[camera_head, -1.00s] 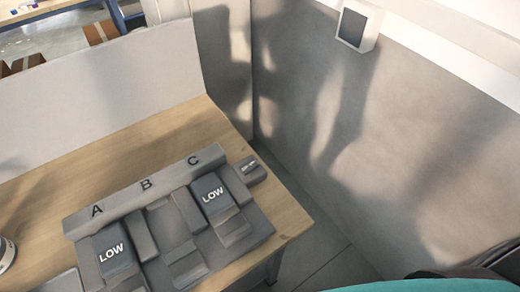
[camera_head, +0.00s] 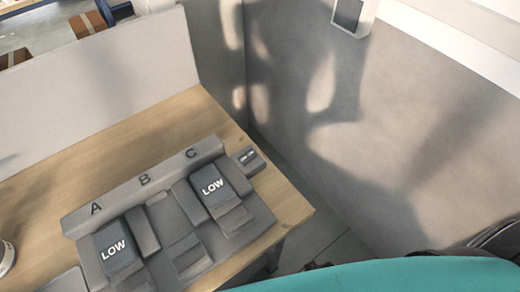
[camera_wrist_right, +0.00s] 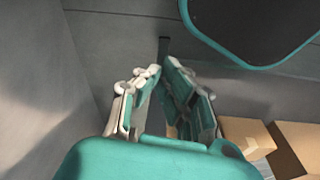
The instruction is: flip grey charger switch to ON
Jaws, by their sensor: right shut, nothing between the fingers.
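The grey charger (camera_head: 150,183) lies on the wooden table in the head view, with bays marked A, B and C. Batteries marked LOW sit in bay A (camera_head: 117,250) and bay C (camera_head: 213,187); bay B (camera_head: 186,250) looks empty. A small grey switch box (camera_head: 248,158) with a dark face and a pale marking adjoins the charger's right end. Its position is too small to read. My right gripper (camera_wrist_right: 158,70) is shut and empty in the right wrist view, which shows neither charger nor switch. My left gripper is not in view.
The wooden table (camera_head: 285,207) ends just right of the charger. A grey wall (camera_head: 400,130) stands beyond the gap on the right, and a pale panel (camera_head: 100,85) borders the table's back. Cardboard boxes (camera_wrist_right: 247,133) show in the right wrist view.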

